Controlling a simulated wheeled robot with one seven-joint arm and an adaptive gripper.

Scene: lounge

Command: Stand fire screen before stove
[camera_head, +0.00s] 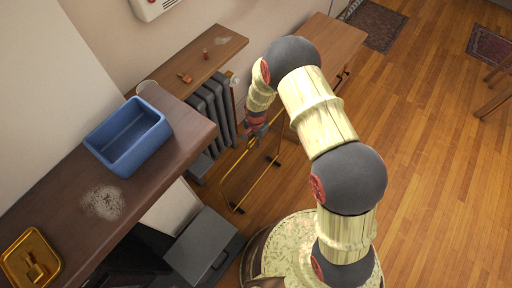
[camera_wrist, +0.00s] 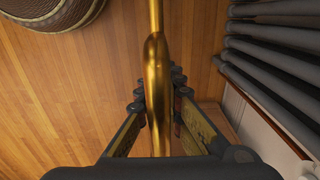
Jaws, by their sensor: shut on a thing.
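The fire screen (camera_head: 248,172) has a thin gold frame, a see-through panel and dark feet. It stands roughly upright in front of the radiator, at or just above the floor; I cannot tell which. My gripper (camera_head: 257,130) is shut on its gold top rail. In the wrist view the gold rail (camera_wrist: 155,60) runs between the two fingers of my gripper (camera_wrist: 158,95). A dark grey box-like body, seemingly the stove (camera_head: 205,247), is low at the left, below the mantel shelf and partly hidden by it.
The brown mantel shelf (camera_head: 180,133) holds a blue bin (camera_head: 130,137) and a gold tray (camera_head: 30,258). A grey radiator (camera_head: 212,112) stands under a wooden ledge (camera_head: 192,66). A wooden cabinet (camera_head: 335,40) is behind my arm. The wood floor (camera_head: 430,150) at right is clear.

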